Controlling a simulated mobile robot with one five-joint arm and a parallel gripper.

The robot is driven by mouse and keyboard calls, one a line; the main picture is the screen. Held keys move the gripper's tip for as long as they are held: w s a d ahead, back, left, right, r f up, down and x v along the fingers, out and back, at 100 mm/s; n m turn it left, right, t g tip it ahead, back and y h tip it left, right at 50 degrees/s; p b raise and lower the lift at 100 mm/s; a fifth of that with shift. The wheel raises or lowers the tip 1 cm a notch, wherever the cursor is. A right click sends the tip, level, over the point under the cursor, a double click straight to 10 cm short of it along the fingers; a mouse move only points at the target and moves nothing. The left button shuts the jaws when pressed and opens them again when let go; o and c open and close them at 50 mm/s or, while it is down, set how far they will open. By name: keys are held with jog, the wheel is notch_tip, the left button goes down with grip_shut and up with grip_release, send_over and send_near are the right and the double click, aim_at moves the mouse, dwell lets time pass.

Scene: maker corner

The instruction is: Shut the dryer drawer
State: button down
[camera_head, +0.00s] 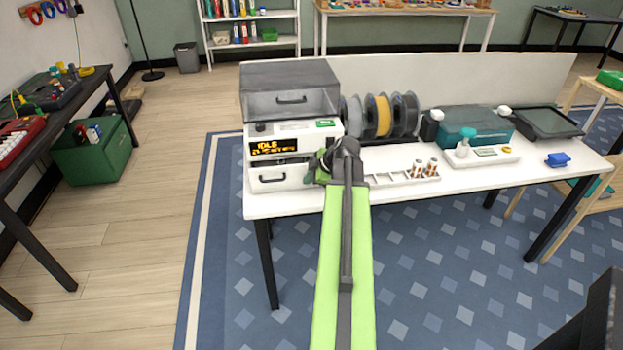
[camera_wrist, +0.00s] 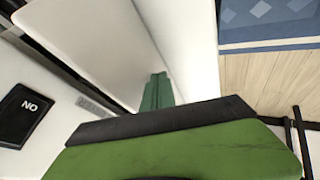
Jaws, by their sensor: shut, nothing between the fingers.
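The white filament dryer (camera_head: 295,128) stands at the left end of the white table, with an orange-lit display reading IDLE. Its drawer (camera_head: 256,187), white with a dark handle, is at the bottom of the front. My arm partly hides its right side, and I cannot tell how far out it stands. My gripper (camera_head: 322,166) is beside the right part of the drawer front. In the wrist view my gripper (camera_wrist: 157,92) is shut and empty, its green tips close to white panels. Whether they touch is unclear.
A grey lidded box (camera_head: 290,78) with a handle sits on top of the dryer. Filament spools (camera_head: 382,115) stand to its right. A white rack (camera_head: 400,173) with small striped items lies right of my arm.

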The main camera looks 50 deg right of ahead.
jog(key=w+d, duration=0.3)
jog(key=shift+w, duration=0.3)
jog(key=shift+r, duration=0.1)
jog(key=shift+s+a, duration=0.25)
jog(key=shift+a, duration=0.1)
jog(key=s+a, duration=0.2)
jog(key=shift+s, duration=0.3)
jog(key=p+v, duration=0.8)
jog(key=v, duration=0.2)
jog(key=shift+s, duration=0.2)
